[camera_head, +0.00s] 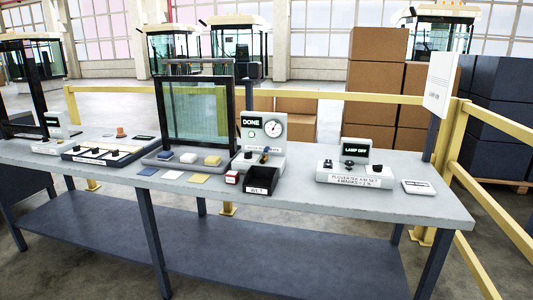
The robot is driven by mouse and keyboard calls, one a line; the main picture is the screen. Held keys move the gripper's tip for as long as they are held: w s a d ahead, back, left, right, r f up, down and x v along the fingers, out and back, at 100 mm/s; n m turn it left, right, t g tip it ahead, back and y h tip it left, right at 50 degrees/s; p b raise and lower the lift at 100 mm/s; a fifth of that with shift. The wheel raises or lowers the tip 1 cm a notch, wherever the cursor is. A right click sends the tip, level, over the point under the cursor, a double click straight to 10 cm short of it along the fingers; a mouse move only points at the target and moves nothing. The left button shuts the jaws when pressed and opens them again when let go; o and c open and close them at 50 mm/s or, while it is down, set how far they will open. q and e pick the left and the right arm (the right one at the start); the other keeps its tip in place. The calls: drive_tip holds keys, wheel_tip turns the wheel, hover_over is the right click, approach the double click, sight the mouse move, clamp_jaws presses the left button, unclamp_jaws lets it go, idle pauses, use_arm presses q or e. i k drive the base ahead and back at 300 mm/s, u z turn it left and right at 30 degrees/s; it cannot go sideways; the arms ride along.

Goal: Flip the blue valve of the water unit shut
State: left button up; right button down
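The unit with a round gauge and a display reading DONE (263,128) stands at the middle of the grey workbench (420,208). It looks like the water unit. A small blue part, which may be the blue valve (266,149), shows low on its front. It is too small to tell whether it is open or shut. Neither of my grippers is in view.
A black bin (262,180) sits in front of the gauge unit. A LAMP OFF unit (355,162) stands to the right. A framed glass panel (195,110) with coloured blocks stands to the left. Yellow rails (340,97) run behind the bench.

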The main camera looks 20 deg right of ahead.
sight(265, 149)
drive_tip(key=u, duration=0.25)
drive_tip(key=i, duration=0.95)
drive_tip(key=z, duration=0.25)
